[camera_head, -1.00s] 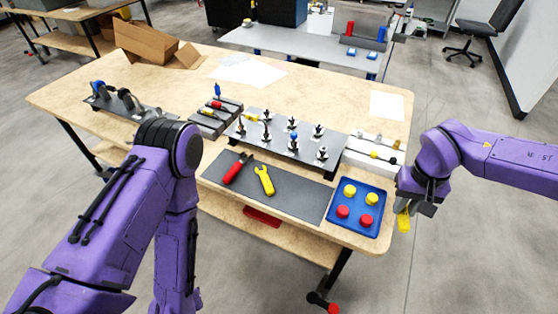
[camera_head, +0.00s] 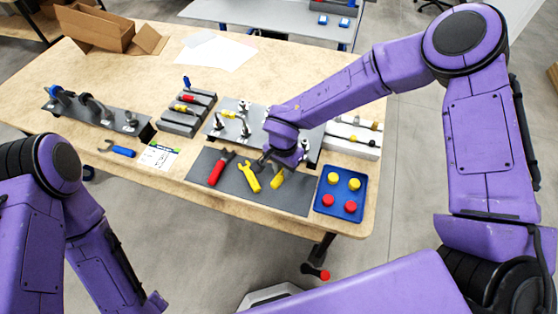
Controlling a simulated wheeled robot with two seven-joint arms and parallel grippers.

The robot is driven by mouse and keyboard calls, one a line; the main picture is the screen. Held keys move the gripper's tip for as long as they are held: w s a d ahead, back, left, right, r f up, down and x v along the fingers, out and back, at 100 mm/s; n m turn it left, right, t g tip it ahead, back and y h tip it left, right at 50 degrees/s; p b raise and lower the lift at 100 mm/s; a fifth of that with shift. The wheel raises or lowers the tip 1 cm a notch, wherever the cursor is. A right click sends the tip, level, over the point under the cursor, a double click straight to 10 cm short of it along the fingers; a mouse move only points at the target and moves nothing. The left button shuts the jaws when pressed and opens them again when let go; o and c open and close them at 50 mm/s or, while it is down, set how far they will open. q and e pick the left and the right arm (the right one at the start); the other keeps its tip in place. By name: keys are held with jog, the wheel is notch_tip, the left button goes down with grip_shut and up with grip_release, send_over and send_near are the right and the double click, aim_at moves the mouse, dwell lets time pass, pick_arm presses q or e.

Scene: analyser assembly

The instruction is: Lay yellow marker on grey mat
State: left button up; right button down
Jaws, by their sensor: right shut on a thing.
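The yellow marker (camera_head: 278,178) is held in my right gripper (camera_head: 276,168), which points down over the grey mat (camera_head: 292,202). I cannot tell whether the marker touches the mat. A red-handled tool (camera_head: 217,172) and a yellow wrench (camera_head: 249,177) lie on the mat, left of the marker. The gripper's wrist hides part of the mat's back edge.
A blue tray (camera_head: 357,213) with yellow and red caps stands right of the mat. A dark plate with fittings (camera_head: 220,132) is behind the mat. A blue-handled wrench (camera_head: 122,151) and a white card (camera_head: 158,156) lie left. The mat's right front is bare.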

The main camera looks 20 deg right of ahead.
aim_at(281, 190)
jog(key=shift+s+a+f+m, duration=0.1)
jog(key=shift+s+a+m, duration=0.2)
jog(key=shift+m, duration=0.2)
jog(key=shift+a+f, duration=0.15)
jog(key=shift+f, duration=0.15)
jog(key=shift+f+b, duration=0.6)
notch_tip(281, 190, down, 4)
jog(key=b, duration=0.4)
jog(key=shift+r, duration=0.1)
pick_arm(q)
jog(key=shift+f, duration=2.35)
pick_arm(e)
jog(key=shift+f, duration=0.6)
pick_arm(q)
jog(key=shift+f, duration=0.1)
pick_arm(e)
jog(key=shift+f+m, duration=0.3)
jog(key=shift+f, duration=0.05)
jog(key=c, duration=0.9)
grip_release()
jog(key=shift+o, duration=0.2)
